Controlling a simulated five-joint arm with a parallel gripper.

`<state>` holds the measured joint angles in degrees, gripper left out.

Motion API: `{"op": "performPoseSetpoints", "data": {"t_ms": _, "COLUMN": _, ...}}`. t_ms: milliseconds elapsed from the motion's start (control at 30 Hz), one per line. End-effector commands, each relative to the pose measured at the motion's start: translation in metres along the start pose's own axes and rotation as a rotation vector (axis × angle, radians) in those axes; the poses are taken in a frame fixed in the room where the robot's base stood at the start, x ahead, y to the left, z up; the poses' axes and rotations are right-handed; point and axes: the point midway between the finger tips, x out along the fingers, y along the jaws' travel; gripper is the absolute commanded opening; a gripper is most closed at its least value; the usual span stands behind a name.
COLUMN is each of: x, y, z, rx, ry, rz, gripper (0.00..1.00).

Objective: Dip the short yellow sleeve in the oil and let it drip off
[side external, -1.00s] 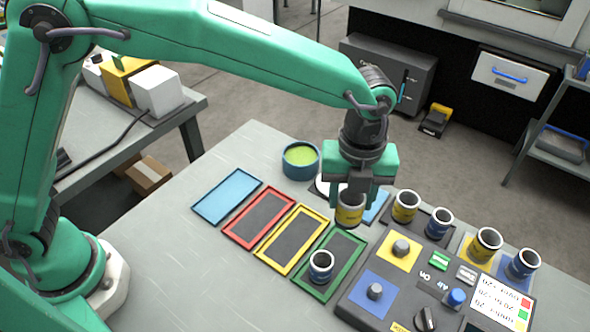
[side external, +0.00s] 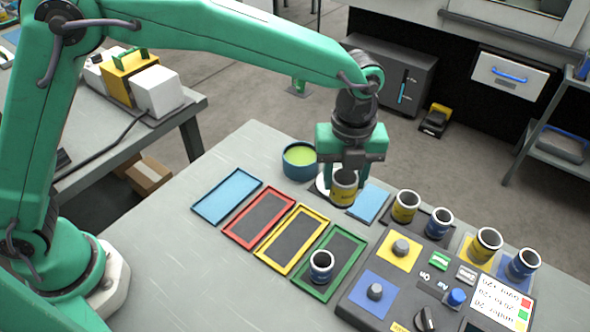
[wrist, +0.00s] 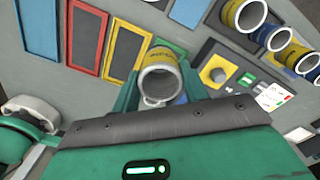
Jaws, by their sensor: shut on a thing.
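My gripper (side external: 345,178) is shut on a short yellow sleeve (side external: 343,192), a white-rimmed ring with a yellow band. It holds the sleeve upright, just right of the round blue pot of green-yellow oil (side external: 300,163). The sleeve and the pot look apart, and I cannot tell the sleeve's exact height. In the wrist view, the sleeve (wrist: 163,54) sits between the two fingers (wrist: 160,88), its open end facing the camera. The pot is not seen in the wrist view.
A white round piece (side external: 322,184) and a light-blue pad (side external: 371,203) lie by the gripper. Blue, red (side external: 236,235), yellow and green trays lie in a row; a blue sleeve (side external: 321,267) stands in the green one. Several more sleeves (side external: 405,207) stand right, behind a control panel (side external: 400,290).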

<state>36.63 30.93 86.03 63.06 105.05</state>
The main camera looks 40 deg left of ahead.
Motion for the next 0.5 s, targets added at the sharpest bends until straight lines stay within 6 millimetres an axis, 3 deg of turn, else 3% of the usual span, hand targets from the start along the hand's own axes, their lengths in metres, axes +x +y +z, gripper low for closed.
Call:
{"op": "performPoseSetpoints", "data": {"t_ms": 300, "x": 0.001, "y": 0.027, "z": 0.098, "rx": -0.219, "ry": 0.0, "rz": -0.001, "gripper": 0.13}}
{"op": "performPoseSetpoints", "data": {"t_ms": 500, "x": 0.002, "y": 0.05, "z": 0.15, "rx": -0.34, "ry": -0.001, "rz": -0.002, "gripper": 0.13}}
